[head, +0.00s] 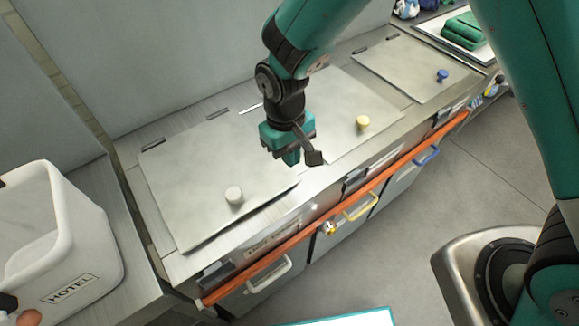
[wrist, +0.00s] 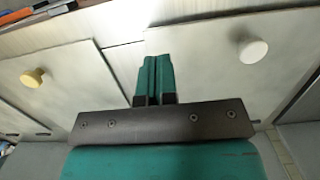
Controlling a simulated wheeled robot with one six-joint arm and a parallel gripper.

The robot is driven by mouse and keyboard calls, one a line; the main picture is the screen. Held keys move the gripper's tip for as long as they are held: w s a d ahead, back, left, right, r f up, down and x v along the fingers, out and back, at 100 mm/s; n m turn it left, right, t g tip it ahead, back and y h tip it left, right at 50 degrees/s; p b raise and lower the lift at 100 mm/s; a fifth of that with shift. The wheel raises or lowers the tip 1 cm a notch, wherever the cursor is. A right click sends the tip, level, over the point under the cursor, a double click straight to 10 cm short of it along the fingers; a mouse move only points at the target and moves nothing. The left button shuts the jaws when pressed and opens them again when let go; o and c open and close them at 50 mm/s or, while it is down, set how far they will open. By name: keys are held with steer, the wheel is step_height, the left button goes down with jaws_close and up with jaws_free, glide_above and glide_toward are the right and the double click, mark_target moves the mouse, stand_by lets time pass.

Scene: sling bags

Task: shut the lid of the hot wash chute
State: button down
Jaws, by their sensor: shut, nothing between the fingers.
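A flat metal lid with a white knob (head: 234,195) covers the nearest chute on the left of the counter. A small label on the counter front (head: 265,245) below it seems to start with "HOT", but is too small to read surely. The lid (head: 190,170) lies nearly flat; a dark line shows under its front right edge, and I cannot tell whether it is fully seated. The white knob also shows in the wrist view (wrist: 253,50). My gripper (head: 291,157) is shut and empty, above the border between this lid and the yellow-knob lid. Its fingers (wrist: 155,75) are together.
A lid with a yellow knob (head: 362,122) and one with a blue knob (head: 442,76) lie to the right, both looking flat. An orange rail (head: 340,207) runs along the counter front. A white "HOTEL" bin (head: 95,240) stands at left. Folded green cloth (head: 465,30) lies far right.

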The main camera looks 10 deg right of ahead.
step_height(320, 180, up, 6)
steer(key=b, duration=0.8)
glide_toward(275, 193)
steer(key=shift+t, duration=0.4)
steer(key=f+p, duration=0.1)
steer(key=f, duration=0.4)
steer(key=s+f+p, duration=0.1)
steer(key=f, duration=0.1)
steer(key=shift+d+f+p, duration=0.2)
steer(key=shift+f+p, duration=0.1)
